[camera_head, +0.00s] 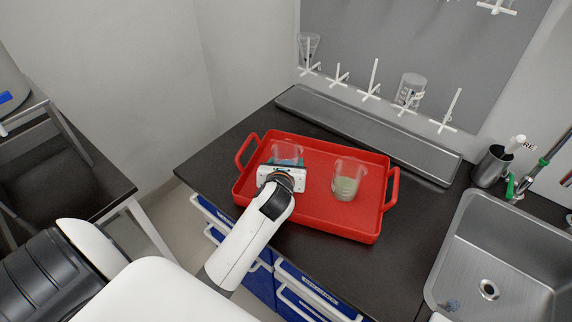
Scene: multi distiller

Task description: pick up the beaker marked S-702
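Two clear glass beakers stand in the red tray (335,222). The left beaker (287,149) holds some blue-green liquid, and its lower part is hidden behind my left gripper (284,167). The right beaker (348,180) holds a pale greenish liquid and stands upright, apart from the gripper. I cannot read S-702 on either one. My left gripper is over the left part of the tray, right at the left beaker. Its fingers are hidden by its own body, so its opening and any contact do not show. My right gripper is not in view.
The tray lies on a black counter (225,165) with a steel trough (370,132) behind it. A white-pegged drying rack (371,80) holds glassware at the back. A steel sink (500,255) is at right, with a metal cup (491,167) nearby. Open tray room lies right of the beakers.

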